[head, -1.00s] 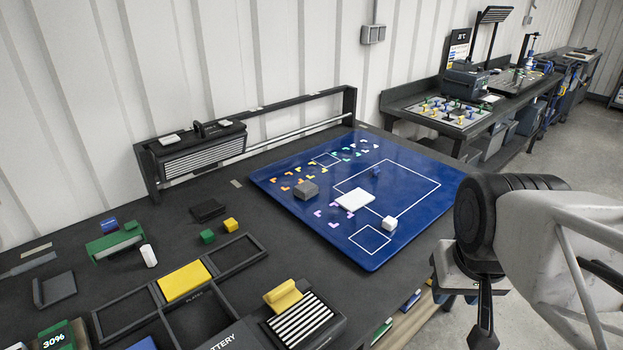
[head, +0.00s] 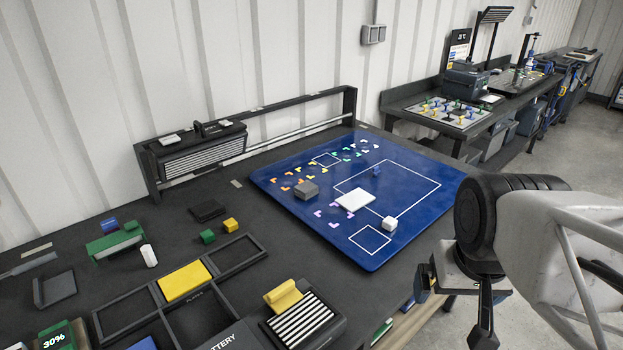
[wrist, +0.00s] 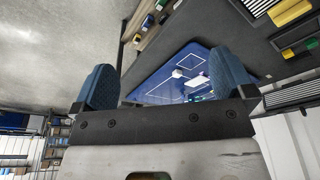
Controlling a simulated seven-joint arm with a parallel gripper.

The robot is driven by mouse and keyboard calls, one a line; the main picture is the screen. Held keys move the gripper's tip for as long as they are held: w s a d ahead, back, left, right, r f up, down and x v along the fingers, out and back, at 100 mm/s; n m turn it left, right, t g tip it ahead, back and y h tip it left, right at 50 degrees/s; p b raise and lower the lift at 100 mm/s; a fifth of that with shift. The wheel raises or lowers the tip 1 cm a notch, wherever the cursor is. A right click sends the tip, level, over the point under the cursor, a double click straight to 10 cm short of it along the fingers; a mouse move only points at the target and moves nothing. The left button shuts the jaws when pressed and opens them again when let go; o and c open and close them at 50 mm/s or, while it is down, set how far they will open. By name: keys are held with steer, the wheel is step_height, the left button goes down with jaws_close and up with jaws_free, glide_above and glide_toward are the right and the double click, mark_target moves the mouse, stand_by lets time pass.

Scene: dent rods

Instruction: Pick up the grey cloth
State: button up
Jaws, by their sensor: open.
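No thing in view is plainly a grey cloth. A grey, block-like piece (head: 306,190) lies on the left part of the blue board; whether it is folded cloth I cannot tell. A dark, flat, folded-looking piece (head: 207,210) lies on the black bench left of the board. My gripper (wrist: 160,62) is open and empty in the wrist view, its two blue-padded fingers wide apart. In the head view it is at the right, beyond the bench's front edge, well apart from both pieces and partly hidden by my arm.
The blue board (head: 410,212) also carries a flat white piece (head: 355,201), a white cube (head: 389,223) and small coloured corner marks. Yellow and green blocks, a divided black tray (head: 237,256) and a striped box (head: 303,318) stand to the left. A rack (head: 250,132) lines the back.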

steer(key=w+a+f+m+y, duration=0.1)
steer(key=w+a+m+y, duration=0.25)
steer(key=w+a, duration=0.45)
steer(key=w+a+f+m+y, duration=0.25)
steer(key=w+m, duration=0.25)
steer(key=w, duration=0.7)
steer(key=w+a+m+y, duration=0.35)
steer(key=w+a, duration=0.25)
steer(key=w, duration=0.4)
steer(key=m+t, duration=0.6)
steer(key=m, duration=0.8)
glide_toward(307, 187)
steer(key=shift+w+a+f+y, duration=0.45)
steer(key=shift+w+a+f, duration=0.25)
steer(key=shift+w+f, duration=0.25)
steer(key=shift+x, duration=1.25)
steer(key=shift+w, duration=0.1)
steer(key=shift+x, duration=2.55)
